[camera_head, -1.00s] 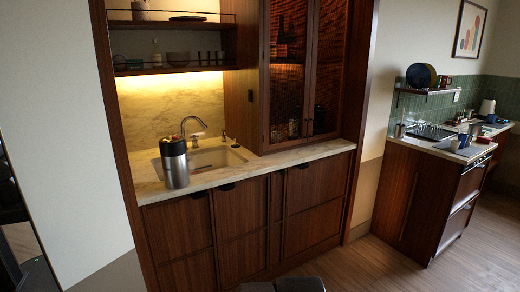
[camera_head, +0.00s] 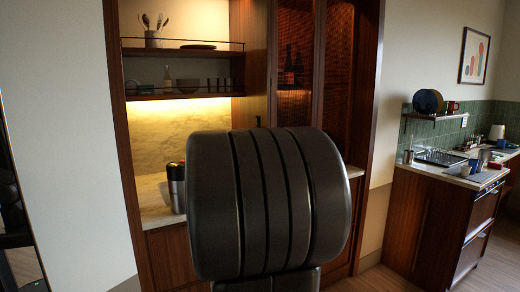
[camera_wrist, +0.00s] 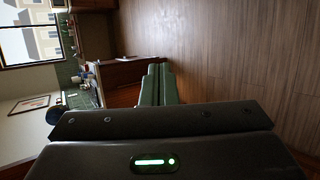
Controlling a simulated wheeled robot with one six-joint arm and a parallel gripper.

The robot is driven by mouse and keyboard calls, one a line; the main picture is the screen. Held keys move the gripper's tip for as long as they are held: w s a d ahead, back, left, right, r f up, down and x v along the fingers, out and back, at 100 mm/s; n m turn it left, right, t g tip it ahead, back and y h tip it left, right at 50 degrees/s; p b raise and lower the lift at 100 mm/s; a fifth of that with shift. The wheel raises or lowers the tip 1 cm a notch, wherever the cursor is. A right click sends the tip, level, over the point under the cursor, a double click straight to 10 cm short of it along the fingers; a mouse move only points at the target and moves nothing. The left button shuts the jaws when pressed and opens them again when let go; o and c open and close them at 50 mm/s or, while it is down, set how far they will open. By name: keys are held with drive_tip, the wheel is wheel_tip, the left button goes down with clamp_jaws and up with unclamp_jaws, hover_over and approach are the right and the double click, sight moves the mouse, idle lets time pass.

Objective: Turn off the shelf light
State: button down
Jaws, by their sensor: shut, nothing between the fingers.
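The shelf light (camera_head: 190,98) glows warm yellow under the lower wooden shelf (camera_head: 185,89) and lights the marble backsplash (camera_head: 185,125) in the head view. A small dark fitting (camera_head: 258,120) on the wooden side panel shows just above my arm; I cannot tell its details. My dark arm link fills the middle of the head view and hides the sink, the faucet and much of the counter. My gripper (camera_wrist: 158,72) shows in the wrist view only, shut and empty, pointing over open floor and away from the shelf light.
A steel flask (camera_head: 176,186) stands on the counter, partly hidden. A glass-fronted cabinet (camera_head: 297,60) with bottles is right of the shelves. A second counter (camera_head: 450,175) stands at the far right. The wooden floor (camera_wrist: 230,50) is clear in the wrist view.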

drive_tip(key=w+a+r+t+h+b, duration=0.1)
drive_tip(key=w+a+r+t+h, duration=0.4)
drive_tip(key=w+a+r, duration=0.7)
drive_tip(key=shift+w+r+h, duration=0.85)
drive_tip(key=shift+w+h, duration=0.15)
